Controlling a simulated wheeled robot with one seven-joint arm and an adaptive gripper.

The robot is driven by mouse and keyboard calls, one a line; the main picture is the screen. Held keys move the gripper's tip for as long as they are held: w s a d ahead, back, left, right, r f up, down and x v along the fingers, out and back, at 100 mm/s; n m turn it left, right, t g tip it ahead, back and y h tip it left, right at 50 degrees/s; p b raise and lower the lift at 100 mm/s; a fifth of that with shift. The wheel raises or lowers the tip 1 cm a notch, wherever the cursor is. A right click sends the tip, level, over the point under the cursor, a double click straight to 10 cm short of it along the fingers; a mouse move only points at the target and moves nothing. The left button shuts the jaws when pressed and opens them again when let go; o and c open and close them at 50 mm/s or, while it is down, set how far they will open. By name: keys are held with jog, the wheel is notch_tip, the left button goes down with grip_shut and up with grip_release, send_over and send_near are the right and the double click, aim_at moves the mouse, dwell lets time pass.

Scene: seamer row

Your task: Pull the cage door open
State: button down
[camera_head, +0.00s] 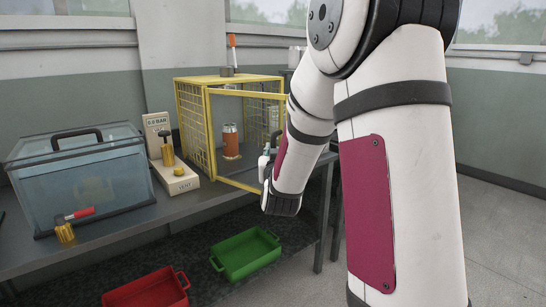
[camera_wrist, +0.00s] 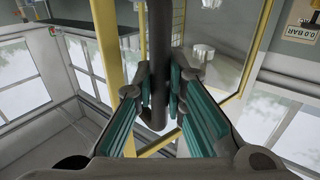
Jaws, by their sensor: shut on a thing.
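In the wrist view the door frame (camera_wrist: 108,45) runs beside a dark upright handle bar (camera_wrist: 158,45). My gripper (camera_wrist: 159,88) is shut on this handle, one finger pad on each side. In the head view my gripper (camera_head: 266,165) is at the door's right side, partly hidden by my arm.
A brass valve with a red lever (camera_head: 66,231) is at the bench front. A green crate (camera_head: 246,254) and a red crate (camera_head: 150,290) sit below.

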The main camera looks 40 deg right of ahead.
jog(key=shift+s+d+f, duration=0.15)
jog(key=shift+s, duration=0.1)
jog(key=c, duration=1.9)
grip_release()
jog(key=v, duration=0.7)
jog(key=shift+s, duration=0.15)
jog(key=shift+a, duration=0.25)
